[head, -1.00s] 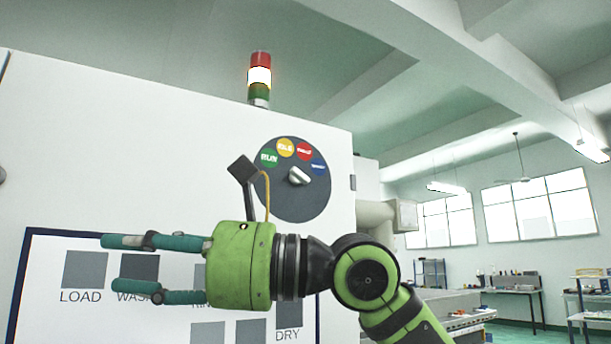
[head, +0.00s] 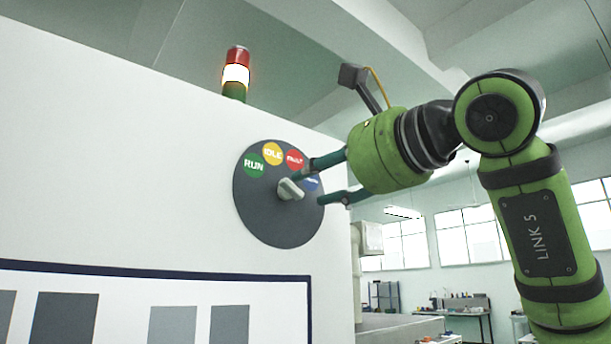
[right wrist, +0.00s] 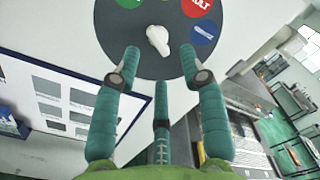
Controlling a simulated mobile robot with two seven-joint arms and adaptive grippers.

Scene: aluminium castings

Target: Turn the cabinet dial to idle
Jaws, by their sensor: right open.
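The cabinet dial (head: 262,220) is a dark grey disc on the white cabinet front, with green RUN, yellow IDLE, red FAULT and blue labels along its upper edge. Its pale knob (head: 290,189) sits at the centre, its long axis slanting from upper left to lower right; I cannot tell which end points. My right gripper (head: 308,189) is open and empty, reaching in from the right with its fingertips close to the knob. In the right wrist view the knob (right wrist: 158,40) lies just beyond the spread fingers (right wrist: 160,58). Contact is not clear. My left gripper is out of view.
A stack light (head: 236,74) with its middle section glowing stands on top of the cabinet. A framed panel of grey squares (head: 68,320) is below the dial. Room is open right of the cabinet, with a pale pipe (head: 368,238) close to its side and benches far behind.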

